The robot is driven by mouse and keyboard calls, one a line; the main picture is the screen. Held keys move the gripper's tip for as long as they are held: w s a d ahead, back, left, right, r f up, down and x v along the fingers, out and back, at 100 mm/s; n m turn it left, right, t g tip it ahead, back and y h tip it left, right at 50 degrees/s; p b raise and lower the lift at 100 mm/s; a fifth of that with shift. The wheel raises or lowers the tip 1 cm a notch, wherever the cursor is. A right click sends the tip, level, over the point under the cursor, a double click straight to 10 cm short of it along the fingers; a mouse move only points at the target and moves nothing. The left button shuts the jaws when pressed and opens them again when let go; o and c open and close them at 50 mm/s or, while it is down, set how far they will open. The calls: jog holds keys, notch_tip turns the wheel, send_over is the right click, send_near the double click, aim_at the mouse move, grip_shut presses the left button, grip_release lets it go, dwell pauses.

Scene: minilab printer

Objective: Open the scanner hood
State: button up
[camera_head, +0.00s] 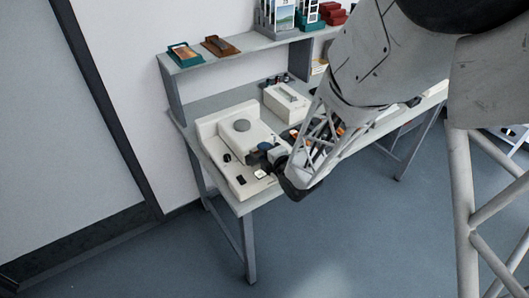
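My gripper (262,157) is at the machine's right front, close to a dark and blue-grey part there. I cannot tell whether it touches that part. The gripper's fingers are small, dark and partly hidden, so their opening is unclear. No separate scanner hood can be told apart for sure; my arm hides part of this area.
A second cream box (287,102) stands behind on the table, with small dark items beside it. A raised shelf (236,50) along the wall holds trays, print racks and red boxes. My arm covers the table's middle. The floor (370,235) in front is clear.

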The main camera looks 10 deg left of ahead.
jog(key=shift+w+a, duration=0.15)
grip_shut()
jog(key=shift+r, duration=0.2)
dwell(0.4)
